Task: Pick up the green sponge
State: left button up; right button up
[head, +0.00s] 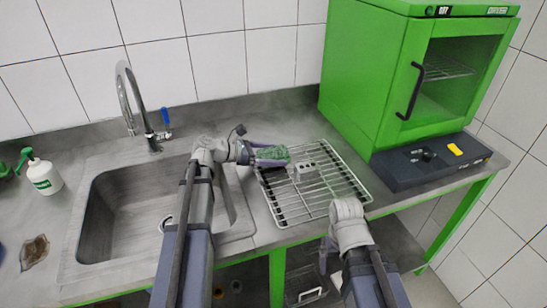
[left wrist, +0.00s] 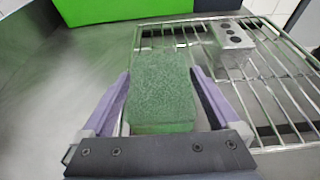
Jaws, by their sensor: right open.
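The green sponge (head: 273,152) lies at the left edge of the wire rack, beside the sink. My left gripper (head: 268,156) reaches it from the left. In the left wrist view the sponge (left wrist: 163,92) sits between the two purple fingers (left wrist: 161,85) of this gripper, with one finger on each side. The gaps to the sponge are narrow, and I cannot tell whether the fingers press on it. My right gripper (head: 325,256) is at the front edge of the counter, partly hidden by its own wrist, open and away from the sponge.
The wire rack (head: 335,184) holds a small grey block with holes (head: 304,170). A green oven-like cabinet (head: 375,75) stands behind right on a dark control base (head: 410,172). The sink (head: 120,215), tap (head: 128,95) and white bottle (head: 43,175) are to the left.

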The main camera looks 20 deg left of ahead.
aim_at(273, 152)
pick_arm(q)
jog(key=c, duration=1)
notch_tip(273, 152, up, 10)
jog(key=p, duration=1)
